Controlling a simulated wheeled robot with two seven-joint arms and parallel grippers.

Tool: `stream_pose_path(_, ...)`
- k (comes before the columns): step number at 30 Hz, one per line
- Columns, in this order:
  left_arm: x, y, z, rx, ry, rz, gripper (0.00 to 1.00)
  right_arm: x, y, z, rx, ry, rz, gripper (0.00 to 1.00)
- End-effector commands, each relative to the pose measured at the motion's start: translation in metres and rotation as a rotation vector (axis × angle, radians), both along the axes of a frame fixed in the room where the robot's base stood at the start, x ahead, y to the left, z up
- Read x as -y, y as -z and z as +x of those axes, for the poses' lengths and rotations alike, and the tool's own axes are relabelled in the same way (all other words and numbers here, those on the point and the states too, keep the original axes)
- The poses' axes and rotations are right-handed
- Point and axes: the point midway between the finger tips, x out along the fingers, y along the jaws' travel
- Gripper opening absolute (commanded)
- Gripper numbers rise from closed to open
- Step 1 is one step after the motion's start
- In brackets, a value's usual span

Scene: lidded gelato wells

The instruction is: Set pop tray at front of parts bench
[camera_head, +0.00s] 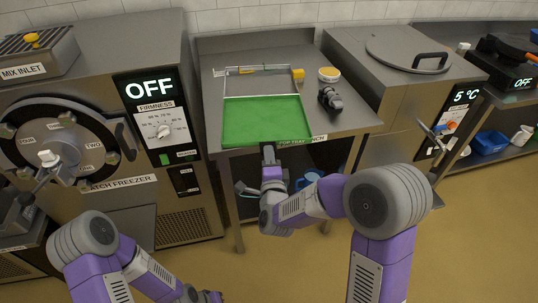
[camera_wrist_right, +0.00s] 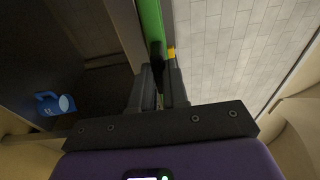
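The green pop tray (camera_head: 265,119) lies flat on the parts bench (camera_head: 345,115), its labelled front edge at the bench's front edge. In the right wrist view its green edge (camera_wrist_right: 151,22) runs up from the fingertips. My right gripper (camera_head: 268,154) is at the tray's front edge, left of its label. In the wrist view its fingers (camera_wrist_right: 159,84) are close together with a dark, handle-like piece (camera_wrist_right: 156,55) between them. My left gripper (camera_head: 210,297) is low at the picture's bottom edge, away from the bench; its fingers are too small to read.
Behind the green surface is a pale framed area (camera_head: 258,82) with a yellow-handled tool. A yellow-rimmed cup (camera_head: 329,75) and a dark device (camera_head: 330,98) stand right of the tray. The batch freezer (camera_head: 150,120) borders the bench on the left. A blue jug (camera_wrist_right: 52,103) is underneath.

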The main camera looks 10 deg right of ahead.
Motion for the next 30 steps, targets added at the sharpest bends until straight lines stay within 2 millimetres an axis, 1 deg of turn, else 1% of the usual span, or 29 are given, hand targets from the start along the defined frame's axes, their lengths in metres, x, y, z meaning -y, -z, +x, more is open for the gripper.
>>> stream_pose_path(1, 0.0, 0.0, 0.0, 0.0, 0.0, 0.0, 0.0, 0.0, 0.001, 0.0, -0.003, -0.001, 0.0, 0.2)
stream_pose_path(3, 0.0, 0.0, 0.0, 0.0, 0.0, 0.0, 0.0, 0.0, 0.001, 0.0, -0.004, -0.001, 0.0, 0.31)
stream_pose_path(6, 0.0, 0.0, 0.0, 0.0, 0.0, 0.0, 0.0, 0.0, 0.001, 0.0, -0.004, -0.001, 0.0, 0.44)
stream_pose_path(14, 0.0, 0.0, 0.0, 0.0, 0.0, 0.0, 0.0, 0.0, 0.003, -0.001, -0.009, 0.0, 0.0, 0.44)
stream_pose_path(17, 0.0, -0.001, 0.0, 0.0, 0.0, 0.0, 0.0, -0.001, 0.002, -0.007, -0.01, -0.001, 0.0, 0.44)
stream_pose_path(20, 0.0, -0.003, 0.0, 0.0, 0.0, 0.0, 0.0, -0.002, 0.002, -0.02, -0.009, -0.001, 0.0, 0.44)
stream_pose_path(27, 0.0, -0.005, 0.0, 0.0, 0.0, 0.0, 0.0, -0.008, 0.002, -0.059, -0.007, -0.003, 0.0, 0.44)
stream_pose_path(30, 0.0, -0.006, 0.0, 0.0, 0.0, 0.0, 0.0, -0.008, 0.002, -0.069, -0.007, -0.002, 0.0, 0.44)
